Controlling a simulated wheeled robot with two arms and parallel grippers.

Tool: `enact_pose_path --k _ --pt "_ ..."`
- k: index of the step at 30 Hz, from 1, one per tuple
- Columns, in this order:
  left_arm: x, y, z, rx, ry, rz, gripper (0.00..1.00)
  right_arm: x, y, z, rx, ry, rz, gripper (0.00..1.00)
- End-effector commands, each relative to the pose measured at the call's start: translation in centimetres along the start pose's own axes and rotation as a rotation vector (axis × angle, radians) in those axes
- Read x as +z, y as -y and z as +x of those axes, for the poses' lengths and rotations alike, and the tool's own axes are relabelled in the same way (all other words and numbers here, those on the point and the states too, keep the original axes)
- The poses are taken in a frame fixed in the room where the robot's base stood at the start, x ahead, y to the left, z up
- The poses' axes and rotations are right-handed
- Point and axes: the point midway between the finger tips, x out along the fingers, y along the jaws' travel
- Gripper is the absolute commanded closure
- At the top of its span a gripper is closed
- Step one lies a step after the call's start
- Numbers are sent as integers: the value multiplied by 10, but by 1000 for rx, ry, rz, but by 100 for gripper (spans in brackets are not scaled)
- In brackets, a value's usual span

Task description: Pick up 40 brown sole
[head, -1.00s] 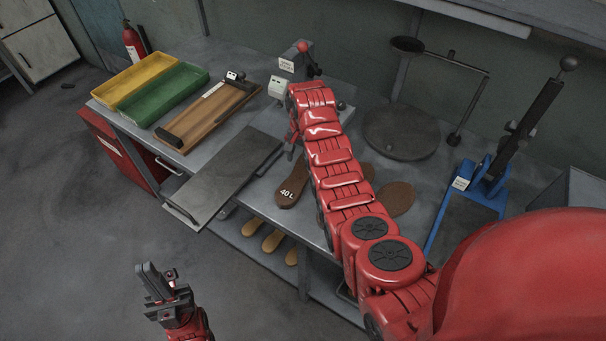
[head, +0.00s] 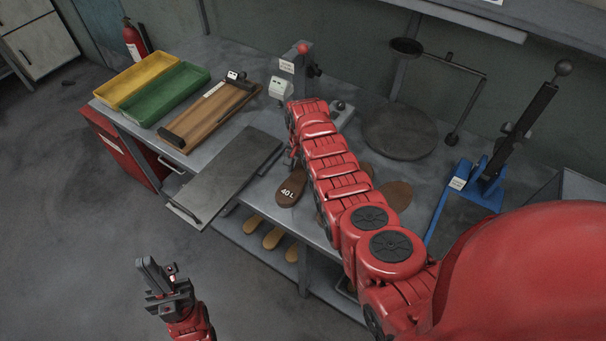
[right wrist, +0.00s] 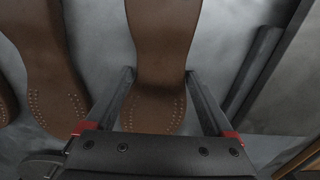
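A brown sole marked "40 L" (head: 291,190) lies on the grey bench beside the metal plate. More brown soles (head: 397,195) lie to its right, partly behind my right arm. My right gripper (head: 293,158) is over the far end of the marked sole, mostly hidden by the arm. In the right wrist view its two fingers (right wrist: 159,76) stand apart, one on each side of a brown sole's end (right wrist: 158,108), with a gap showing on the right. The label is not visible there. My left gripper (head: 152,272) is empty over the floor; its opening is unclear.
A flat metal plate (head: 230,175) lies left of the soles. Yellow (head: 135,78) and green (head: 168,95) trays and a wooden board (head: 210,113) sit further left. A round disc (head: 400,132) and a blue press (head: 470,190) are at right. Another sole (right wrist: 50,75) lies close by.

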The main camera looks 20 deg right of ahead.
Motion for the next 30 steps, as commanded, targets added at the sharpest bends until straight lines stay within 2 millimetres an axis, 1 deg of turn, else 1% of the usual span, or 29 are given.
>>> enact_pose_path --k 1,7,20,26,29,30 --pt "0 0 0 0 0 0 100 0 0 0 0 0 0 45" --pt "0 0 0 0 0 0 100 0 0 0 0 -1 0 81" --pt "0 0 -2 0 0 0 100 -1 1 -3 -2 -2 1 82" --pt "2 0 -10 0 0 0 100 -2 2 -14 -5 -5 0 82" --pt "4 -1 -22 0 0 0 100 -2 2 -26 -6 -7 1 82" --pt "5 -1 -27 0 0 0 100 -2 2 -34 -8 -9 0 82"
